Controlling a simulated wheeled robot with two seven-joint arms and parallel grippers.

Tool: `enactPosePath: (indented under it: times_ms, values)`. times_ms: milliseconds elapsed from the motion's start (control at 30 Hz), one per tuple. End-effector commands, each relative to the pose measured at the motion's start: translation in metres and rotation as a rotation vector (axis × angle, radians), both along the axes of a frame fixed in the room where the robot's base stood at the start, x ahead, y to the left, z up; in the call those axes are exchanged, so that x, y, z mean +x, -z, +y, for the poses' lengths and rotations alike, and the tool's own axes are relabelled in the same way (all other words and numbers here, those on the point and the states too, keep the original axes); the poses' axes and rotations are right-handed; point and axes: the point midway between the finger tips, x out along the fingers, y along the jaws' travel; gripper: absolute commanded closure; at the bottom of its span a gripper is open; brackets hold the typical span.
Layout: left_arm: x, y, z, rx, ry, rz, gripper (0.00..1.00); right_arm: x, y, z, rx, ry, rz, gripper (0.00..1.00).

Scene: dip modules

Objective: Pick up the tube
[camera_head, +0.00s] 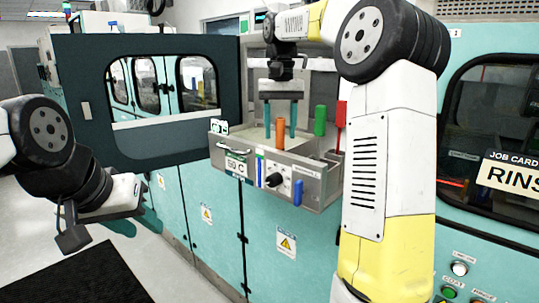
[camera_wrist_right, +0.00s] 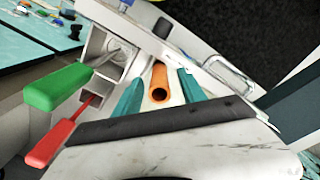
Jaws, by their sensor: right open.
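The orange tube (camera_head: 280,135) stands upright in the grey module marked 60 C (camera_head: 227,187). In the right wrist view the tube (camera_wrist_right: 158,84) shows its open round end, between the two teal fingers of my right gripper (camera_wrist_right: 160,76). My right gripper (camera_head: 280,128) points down over the module. It is open, with one finger on each side of the tube and a gap visible on both sides. The fingertips' exact depth against the tube cannot be told. My left gripper (camera_head: 135,224) hangs low at the left, away from the module; its jaw opening is unclear.
A green-handled piece (camera_head: 320,120) and a red-handled piece (camera_head: 341,114) stand right of the tube. A black knob (camera_head: 273,180) and blue parts sit on the module's front. A dark-framed window door (camera_head: 150,140) stands open at left.

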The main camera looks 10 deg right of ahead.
Motion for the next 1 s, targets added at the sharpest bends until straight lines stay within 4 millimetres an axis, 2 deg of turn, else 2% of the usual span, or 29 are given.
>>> enactPosePath:
  times_ms: [67, 100, 333, 1000]
  values:
    - [0.0, 0.0, 0.0, 0.0, 0.0, 0.0, 0.64, 0.0001, -0.0003, 0.0001, 0.0, 0.0, 0.0, 0.52]
    - [0.0, 0.0, 0.0, 0.0, 0.0, 0.0, 0.64, 0.0001, -0.0004, 0.0001, 0.0, 0.0, 0.0, 0.56]
    - [0.0, 0.0, 0.0, 0.0, 0.0, 0.0, 0.64, 0.0001, -0.0005, 0.0001, 0.0, 0.0, -0.001, 1.0]
    - [0.0, 0.0, 0.0, 0.0, 0.0, 0.0, 0.64, 0.0001, -0.0007, 0.0001, 0.0, 0.0, -0.001, 1.0]
